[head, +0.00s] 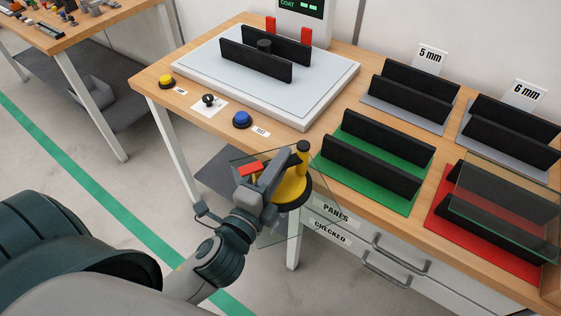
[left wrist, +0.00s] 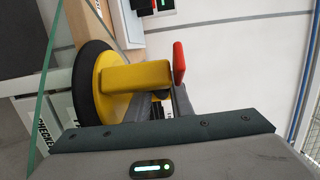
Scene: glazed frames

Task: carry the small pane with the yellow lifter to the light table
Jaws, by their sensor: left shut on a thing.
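My left gripper (head: 283,174) is shut on the yellow lifter (head: 295,187), in front of the bench's front edge. The lifter's black cup sits against the small clear pane (head: 270,228), which hangs below and around it. In the left wrist view the yellow handle (left wrist: 138,76), the black cup (left wrist: 92,82), a red lever (left wrist: 179,62) and the pane's greenish edge (left wrist: 47,80) show. The pale slab that looks like the light table (head: 195,70) stands at the back left of the bench, with two black rails and no pane between them. My right gripper is not in view.
A blue button (head: 241,120), a black knob (head: 209,100) and a yellow button (head: 166,81) line the bench's front left. A green rack (head: 345,178) is empty. A red rack (head: 440,212) holds a large pane (head: 505,205). Grey racks (head: 405,105) stand behind.

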